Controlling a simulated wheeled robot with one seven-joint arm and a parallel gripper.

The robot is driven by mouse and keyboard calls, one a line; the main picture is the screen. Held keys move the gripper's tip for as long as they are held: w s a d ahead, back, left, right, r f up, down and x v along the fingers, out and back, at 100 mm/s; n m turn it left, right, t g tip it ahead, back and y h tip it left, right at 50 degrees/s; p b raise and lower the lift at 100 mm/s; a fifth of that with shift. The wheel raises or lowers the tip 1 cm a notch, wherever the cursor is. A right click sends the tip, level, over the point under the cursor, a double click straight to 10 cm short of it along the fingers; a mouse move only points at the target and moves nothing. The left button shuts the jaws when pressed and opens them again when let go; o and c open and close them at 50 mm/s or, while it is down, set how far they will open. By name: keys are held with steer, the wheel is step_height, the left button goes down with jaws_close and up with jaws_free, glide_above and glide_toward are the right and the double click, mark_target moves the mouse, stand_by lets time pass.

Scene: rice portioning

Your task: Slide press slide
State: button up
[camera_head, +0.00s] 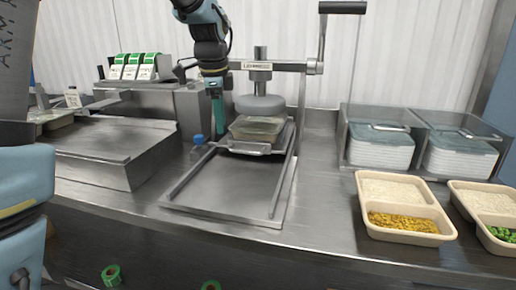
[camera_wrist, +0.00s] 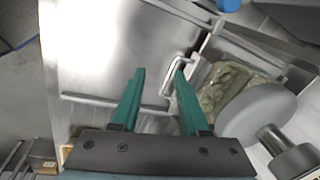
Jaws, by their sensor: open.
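The press (camera_head: 262,80) stands at the back centre of the counter, with a round grey press plate and a crank lever (camera_head: 342,8) raised at upper right. Under the plate, the slide (camera_head: 285,140) carries a clear tray (camera_head: 257,128) with greenish contents. The slide's handle (camera_head: 250,149) faces the front. My gripper (camera_head: 218,128) points down just left of the press. In the wrist view my gripper (camera_wrist: 160,72) is open, with two teal fingers. The handle (camera_wrist: 173,70) appears between the fingertips, closer to the right one; I cannot tell the depth gap. The round plate (camera_wrist: 258,112) is at right.
The frame's front rails (camera_head: 225,222) enclose a bare metal surface. A blue-capped bottle (camera_head: 197,141) stands left of the frame. Two food trays (camera_head: 400,205) (camera_head: 488,205) and lidded bins (camera_head: 380,148) are at right. A raised metal unit (camera_head: 110,150) is at left.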

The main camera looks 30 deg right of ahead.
mark_target(246, 153)
steer(key=s+d+r+m, duration=0.1)
steer(key=d+m, duration=0.2)
steer(key=d, duration=0.3)
steer(key=f, duration=0.3)
steer(key=w+d+f+p, duration=0.1)
steer(key=f, duration=0.6)
steer(key=shift+w+d, duration=0.15)
steer(key=shift+c, duration=0.3)
jaws_close()
stand_by(0.5)
